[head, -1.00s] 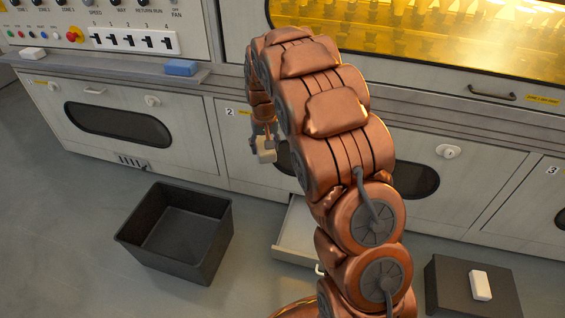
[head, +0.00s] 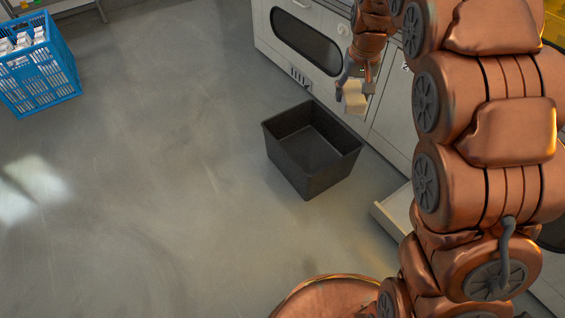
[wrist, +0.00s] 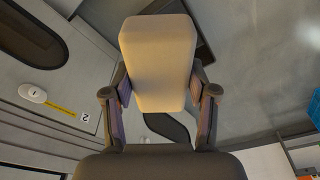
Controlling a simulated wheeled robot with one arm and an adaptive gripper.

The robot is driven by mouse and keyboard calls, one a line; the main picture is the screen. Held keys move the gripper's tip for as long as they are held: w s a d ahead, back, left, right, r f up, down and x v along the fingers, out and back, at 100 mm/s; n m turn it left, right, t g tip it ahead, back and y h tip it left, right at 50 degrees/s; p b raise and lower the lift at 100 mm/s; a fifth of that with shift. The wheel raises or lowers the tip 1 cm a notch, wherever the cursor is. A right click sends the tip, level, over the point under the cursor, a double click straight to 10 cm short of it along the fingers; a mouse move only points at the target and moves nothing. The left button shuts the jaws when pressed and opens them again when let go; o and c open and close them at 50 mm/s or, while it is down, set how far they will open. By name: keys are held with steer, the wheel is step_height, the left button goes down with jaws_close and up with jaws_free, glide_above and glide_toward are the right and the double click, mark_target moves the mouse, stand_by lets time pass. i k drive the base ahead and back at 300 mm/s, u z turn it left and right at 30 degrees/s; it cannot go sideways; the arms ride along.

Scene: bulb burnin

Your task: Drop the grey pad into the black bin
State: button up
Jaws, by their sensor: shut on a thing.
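My gripper (head: 354,85) is shut on a pale, beige-looking pad (head: 356,102), which hangs below the fingers in the head view. In the wrist view the pad (wrist: 158,60) stands upright between the two fingers (wrist: 160,95), gripped at its lower part. Its colour looks cream in this light. The black bin (head: 325,178) stands open on the floor, and its inside looks empty. The pad is above the floor, near the bin's far right rim in the picture, and apart from it. In the wrist view a dark shape partly hidden behind the pad may be the bin.
A grey cabinet front (head: 385,125) runs behind the bin. A pale open drawer (head: 394,212) juts out right of the bin. A blue crate (head: 40,72) with white items stands at the far left. The floor left of the bin is clear.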

mark_target(313, 157)
steer(key=k, duration=0.25)
steer(key=u, duration=1.35)
steer(key=i, duration=1.2)
steer(key=z, duration=0.85)
steer(key=i, duration=0.3)
steer(key=z, duration=0.35)
